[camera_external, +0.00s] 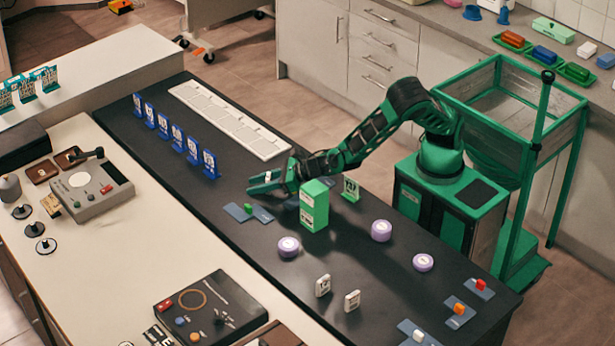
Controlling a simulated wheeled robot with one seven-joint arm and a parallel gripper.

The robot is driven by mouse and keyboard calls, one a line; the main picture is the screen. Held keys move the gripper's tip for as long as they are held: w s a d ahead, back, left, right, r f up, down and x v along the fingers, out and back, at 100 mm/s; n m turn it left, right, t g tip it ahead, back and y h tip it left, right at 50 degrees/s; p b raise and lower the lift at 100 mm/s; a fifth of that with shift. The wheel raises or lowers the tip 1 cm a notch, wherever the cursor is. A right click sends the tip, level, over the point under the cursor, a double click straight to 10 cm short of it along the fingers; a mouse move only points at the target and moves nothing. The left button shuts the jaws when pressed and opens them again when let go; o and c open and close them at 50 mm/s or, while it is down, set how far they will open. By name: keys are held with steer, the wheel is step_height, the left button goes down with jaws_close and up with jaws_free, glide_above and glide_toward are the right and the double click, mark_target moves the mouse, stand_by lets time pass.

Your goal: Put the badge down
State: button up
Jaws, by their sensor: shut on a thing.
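My gripper (264,184) is low over the dark counter (225,262), at the end of my green arm, left of a green box. It is shut on a small pale thing (268,177), which I take to be the badge. The fingers hide most of it, and its print cannot be read. Just below the gripper, a flat blue-grey plate with a green knob (248,208) lies on the counter. I cannot tell exactly how far above the counter the held thing is.
The upright green box (314,206) and a green number stand (351,189) are close right of my gripper. Several blue number stands (178,137) form a row at left. A long white strip (229,119) lies behind. Purple round tubs (289,246) and white tags (323,285) are nearer.

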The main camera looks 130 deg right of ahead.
steer(key=shift+f, duration=0.45)
steer(key=o, duration=1)
steer(key=shift+r, duration=0.1)
steer(key=shift+r, duration=0.2)
steer(key=v, duration=1.2)
steer(key=shift+r, duration=0.2)
